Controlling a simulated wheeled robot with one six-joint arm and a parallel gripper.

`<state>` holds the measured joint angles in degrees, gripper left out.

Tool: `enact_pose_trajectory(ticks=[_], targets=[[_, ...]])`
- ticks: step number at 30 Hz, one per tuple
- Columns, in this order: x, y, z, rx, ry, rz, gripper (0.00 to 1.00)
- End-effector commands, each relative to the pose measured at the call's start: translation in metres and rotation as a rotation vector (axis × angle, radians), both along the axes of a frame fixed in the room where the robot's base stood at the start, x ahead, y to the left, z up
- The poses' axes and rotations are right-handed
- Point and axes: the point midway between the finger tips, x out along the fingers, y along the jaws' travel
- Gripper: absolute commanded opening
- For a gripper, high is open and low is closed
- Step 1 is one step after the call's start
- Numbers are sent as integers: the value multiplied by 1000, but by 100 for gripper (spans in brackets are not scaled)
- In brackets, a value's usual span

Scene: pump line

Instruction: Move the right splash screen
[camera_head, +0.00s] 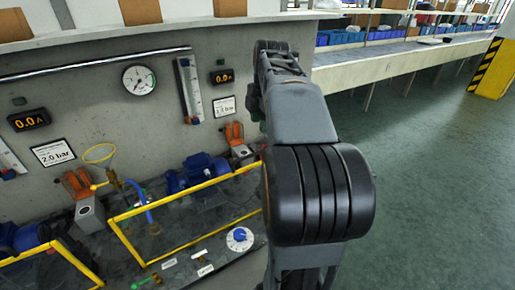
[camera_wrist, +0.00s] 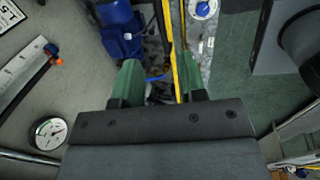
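The right splash screen (camera_head: 213,183) is a yellow-framed panel along the front of the right pump bay in the head view, its frame upright or slightly tilted. A yellow bar (camera_wrist: 172,55), apparently part of its frame, runs through the wrist view toward my gripper. My gripper (camera_wrist: 159,75) has two green fingers set wide apart. The bar passes between them in the picture, nearer the right finger, and I see no clear contact. The gripper itself is hidden behind my arm in the head view.
A blue pump motor (camera_head: 197,172) sits behind the screen, with a blue hose (camera_head: 147,205) beside it. A dial with a blue knob (camera_head: 240,238) lies in front. Another yellow frame (camera_head: 40,250) stands at left. A round gauge (camera_head: 139,80) hangs on the wall. Green floor at right is open.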

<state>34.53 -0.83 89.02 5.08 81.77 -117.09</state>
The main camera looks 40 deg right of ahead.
Motion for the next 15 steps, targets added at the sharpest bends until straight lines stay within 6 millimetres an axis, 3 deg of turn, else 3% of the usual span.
enact_pose_trajectory(ticks=[6, 15], targets=[[8, 0, -44, 4, 5, 1, 38], [18, -1, -92, 2, 3, 0, 38]])
